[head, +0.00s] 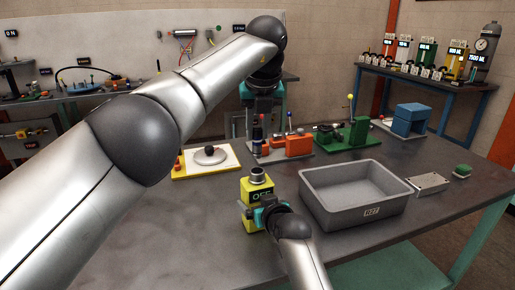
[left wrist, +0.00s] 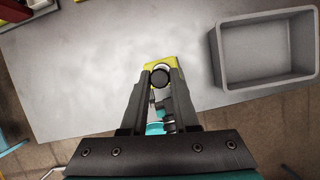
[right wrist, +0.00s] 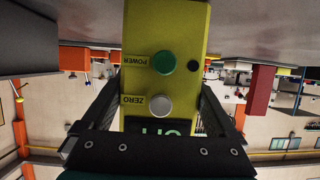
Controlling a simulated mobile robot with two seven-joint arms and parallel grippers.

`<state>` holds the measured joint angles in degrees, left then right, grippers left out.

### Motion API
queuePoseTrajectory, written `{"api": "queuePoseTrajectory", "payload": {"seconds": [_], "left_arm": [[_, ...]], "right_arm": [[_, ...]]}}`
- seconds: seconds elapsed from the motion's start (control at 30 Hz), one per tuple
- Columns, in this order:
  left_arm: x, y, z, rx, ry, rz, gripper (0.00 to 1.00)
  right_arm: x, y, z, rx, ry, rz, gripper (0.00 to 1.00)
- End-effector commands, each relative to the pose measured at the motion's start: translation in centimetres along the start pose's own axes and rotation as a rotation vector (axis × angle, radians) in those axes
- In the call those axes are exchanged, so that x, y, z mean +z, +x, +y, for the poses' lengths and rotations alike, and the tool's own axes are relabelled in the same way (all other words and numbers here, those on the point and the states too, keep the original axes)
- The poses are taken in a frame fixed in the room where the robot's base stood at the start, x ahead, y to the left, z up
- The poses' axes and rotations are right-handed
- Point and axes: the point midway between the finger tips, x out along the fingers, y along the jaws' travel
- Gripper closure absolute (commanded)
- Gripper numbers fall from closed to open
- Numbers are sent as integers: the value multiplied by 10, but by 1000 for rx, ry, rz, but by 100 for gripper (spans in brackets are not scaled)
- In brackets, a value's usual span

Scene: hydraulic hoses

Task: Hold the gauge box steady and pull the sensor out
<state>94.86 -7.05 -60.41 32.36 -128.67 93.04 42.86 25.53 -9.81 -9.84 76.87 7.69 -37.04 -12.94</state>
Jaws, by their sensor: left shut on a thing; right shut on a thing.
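The yellow gauge box (head: 257,192) stands upright on the grey table, its display reading OFF and a grey round socket (head: 257,175) on top. My right gripper (head: 268,212) is shut on the box from the front. The right wrist view shows the box (right wrist: 182,30) between the fingers, with a green POWER button and a pale ZERO button. My left gripper (head: 257,122) points down above the box, apart from it. In the left wrist view it is shut on the dark round sensor (left wrist: 159,78), seen end-on over the socket. The sensor's lower end is hard to make out.
A grey bin (head: 350,215) stands right of the box, with a metal plate (head: 428,184) and a green block (head: 462,171) beyond. Behind are a white-and-yellow board (head: 190,169), an orange clamp station (head: 292,146) and a green vise (head: 352,133). Table left of the box is clear.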

Motion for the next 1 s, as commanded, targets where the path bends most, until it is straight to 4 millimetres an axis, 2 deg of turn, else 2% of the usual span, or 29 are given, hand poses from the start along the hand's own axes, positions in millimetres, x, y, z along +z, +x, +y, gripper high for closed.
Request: {"api": "queuePoseTrajectory", "payload": {"seconds": [0.03, 0.3, 0.73, 0.77, 0.83, 1.0], "left_arm": [[4, -10, 0, 0, -2, -3, 100], [11, -26, 0, 0, -1, 0, 100], [12, -31, 0, 0, 0, 0, 100], [12, -31, 0, 0, 0, 0, 100], [12, -31, 0, 0, 0, 0, 100], [12, -30, 0, 0, 0, 0, 100]], "right_arm": [[1, 0, 0, 0, -1, -3, 85], [1, 0, 0, 0, -1, -3, 85], [1, 0, 0, 0, 0, -3, 85], [1, 0, 0, 0, 0, -3, 5], [1, 0, 0, 0, 0, -3, 0], [1, 0, 0, 0, 0, -2, 0]]}}
